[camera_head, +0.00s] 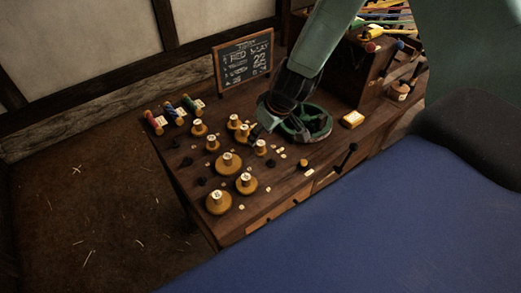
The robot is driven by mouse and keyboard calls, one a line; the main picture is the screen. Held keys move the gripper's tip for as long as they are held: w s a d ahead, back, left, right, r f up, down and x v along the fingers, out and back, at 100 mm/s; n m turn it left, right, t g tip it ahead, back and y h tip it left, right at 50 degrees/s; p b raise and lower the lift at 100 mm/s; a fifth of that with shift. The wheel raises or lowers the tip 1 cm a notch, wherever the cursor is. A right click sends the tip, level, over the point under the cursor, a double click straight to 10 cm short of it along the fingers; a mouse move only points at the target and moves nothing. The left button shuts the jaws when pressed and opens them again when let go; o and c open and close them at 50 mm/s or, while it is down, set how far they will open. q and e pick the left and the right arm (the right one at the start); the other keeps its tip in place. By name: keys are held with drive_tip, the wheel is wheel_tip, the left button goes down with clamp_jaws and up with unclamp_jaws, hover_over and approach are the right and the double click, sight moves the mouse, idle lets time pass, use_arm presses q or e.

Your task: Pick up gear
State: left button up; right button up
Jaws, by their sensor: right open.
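Several yellow-brown wooden round pieces with pale numbered tops, which look like the gears, stand on the wooden table (285,190). Larger ones are the front gear (218,203), another gear (246,184) and a third gear (229,163). Smaller ones stand farther back, among them a small piece (261,148). My right arm comes in from the top, and its open right gripper (262,130) is low over the table beside the back pieces. The gripper partly hides what is behind it; I cannot tell whether it touches any piece. My left gripper is not in view.
A green-rimmed round thing (318,122) lies right of the gripper. A chalkboard (243,60) stands at the back edge, with coloured spools (172,114) at the left. Small dark and pale bits lie about.

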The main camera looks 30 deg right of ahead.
sight(261, 143)
drive_tip(key=shift+f+b, duration=0.6)
drive_tip(key=shift+f, duration=0.1)
drive_tip(key=shift+s+d+f+b, duration=0.1)
drive_tip(key=shift+d+f+b, duration=0.1)
drive_tip(key=shift+f+b, duration=0.65)
drive_tip(key=shift+b+x, duration=0.75)
drive_tip(key=shift+x, duration=0.1)
drive_tip(key=shift+w+a+f+b, duration=0.1)
drive_tip(key=shift+w+f+b, duration=0.15)
drive_tip(key=shift+b, duration=0.05)
drive_tip(key=shift+r, duration=0.1)
drive_tip(key=shift+s, duration=0.1)
drive_tip(key=shift+c, duration=0.3)
